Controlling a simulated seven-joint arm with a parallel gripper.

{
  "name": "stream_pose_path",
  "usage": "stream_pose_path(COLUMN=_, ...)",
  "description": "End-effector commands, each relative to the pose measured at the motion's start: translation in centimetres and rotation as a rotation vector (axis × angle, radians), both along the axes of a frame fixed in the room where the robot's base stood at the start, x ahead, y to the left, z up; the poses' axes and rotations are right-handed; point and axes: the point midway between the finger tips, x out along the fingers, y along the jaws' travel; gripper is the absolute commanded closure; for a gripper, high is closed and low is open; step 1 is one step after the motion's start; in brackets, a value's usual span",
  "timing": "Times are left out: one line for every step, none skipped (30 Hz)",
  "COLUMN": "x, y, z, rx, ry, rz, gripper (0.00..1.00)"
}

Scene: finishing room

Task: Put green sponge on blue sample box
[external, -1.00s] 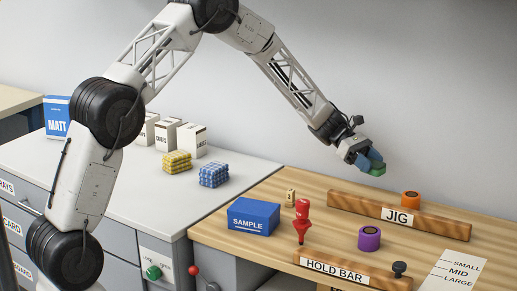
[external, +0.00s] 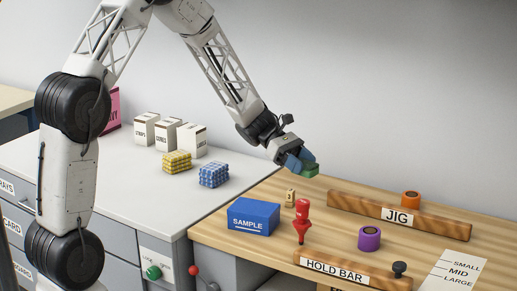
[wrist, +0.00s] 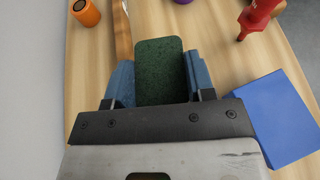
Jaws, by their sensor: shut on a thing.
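The green sponge (external: 311,170) is held between the blue fingers of my gripper (external: 302,165), above the wooden bench. In the wrist view the sponge (wrist: 160,70) sticks out between both fingers of my gripper (wrist: 160,80), which are shut on it. The blue sample box (external: 254,216) stands on the bench's left part, its label reading SAMPLE. My gripper is above and to the right of the box in the external view. In the wrist view the box (wrist: 278,118) is at the lower right, partly hidden by my gripper's body.
A red pointed tool (external: 301,221) stands right of the box, with a small tan block (external: 290,198) behind it. The JIG bar (external: 440,222), orange ring (external: 411,199), purple ring (external: 369,239) and HOLD BAR (external: 350,270) lie further right. Yellow (external: 177,161) and blue checked (external: 214,174) blocks sit on the grey counter.

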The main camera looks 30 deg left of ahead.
Motion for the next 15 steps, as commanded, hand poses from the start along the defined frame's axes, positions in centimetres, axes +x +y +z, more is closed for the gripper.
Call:
stream_pose_path(x=-1.1, y=0.8, z=0.2, rx=0.0, ry=0.0, rz=0.006, gripper=0.72)
stream_pose_path(x=-1.7, y=1.2, z=0.2, rx=0.0, ry=0.001, rz=0.009, gripper=0.72)
stream_pose_path(x=-2.6, y=1.7, z=0.2, rx=0.0, ry=0.001, rz=0.012, gripper=0.72)
stream_pose_path(x=-3.2, y=2.1, z=0.3, rx=0.0, ry=0.0, rz=0.015, gripper=0.72)
stream_pose_path(x=-3.9, y=2.5, z=0.3, rx=0.0, ry=0.001, rz=0.018, gripper=0.72)
stream_pose_path(x=-4.7, y=3.0, z=0.3, rx=0.0, ry=0.0, rz=0.022, gripper=0.72)
stream_pose_path(x=-5.4, y=3.3, z=0.3, rx=0.0, ry=0.001, rz=0.024, gripper=0.72)
stream_pose_path(x=-6.1, y=3.7, z=0.3, rx=0.0, ry=0.002, rz=0.027, gripper=0.72)
stream_pose_path(x=-6.9, y=4.1, z=0.3, rx=0.0, ry=0.001, rz=0.031, gripper=0.72)
stream_pose_path(x=-7.6, y=4.5, z=0.3, rx=0.0, ry=0.001, rz=0.033, gripper=0.72)
stream_pose_path(x=-8.3, y=4.8, z=0.3, rx=0.0, ry=0.001, rz=0.036, gripper=0.72)
stream_pose_path(x=-9.2, y=5.2, z=0.3, rx=0.0, ry=0.001, rz=0.039, gripper=0.72)
stream_pose_path(x=-9.8, y=5.5, z=0.4, rx=0.0, ry=0.0, rz=0.043, gripper=0.72)
stream_pose_path(x=-10.5, y=5.8, z=0.4, rx=0.0, ry=0.001, rz=0.045, gripper=0.72)
stream_pose_path(x=-11.4, y=6.2, z=0.3, rx=-0.001, ry=0.001, rz=0.048, gripper=0.72)
